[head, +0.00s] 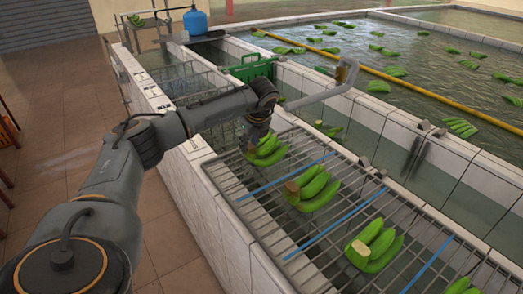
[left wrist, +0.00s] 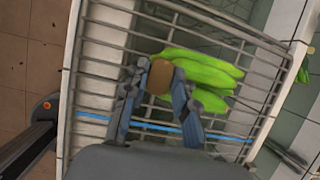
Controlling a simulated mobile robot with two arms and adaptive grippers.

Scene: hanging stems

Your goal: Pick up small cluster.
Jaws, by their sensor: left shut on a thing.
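A small green banana cluster (head: 267,152) is at the far part of the metal rack, just below my left gripper (head: 254,138). In the left wrist view, the gripper's two fingers (left wrist: 161,88) stand on either side of the cluster's brown crown (left wrist: 159,72) and are shut on it. The green bananas (left wrist: 203,72) point away to the right over the rack bars. I cannot tell whether the cluster touches the bars. My right gripper is in neither view.
The metal rack (head: 330,238) has blue strips across it and spans a tiled trough. More clusters lie nearer on it, one in the middle (head: 312,190) and one closer (head: 374,247). A green crate (head: 252,68) stands beyond. Bananas float in the water basin (head: 440,72) at right.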

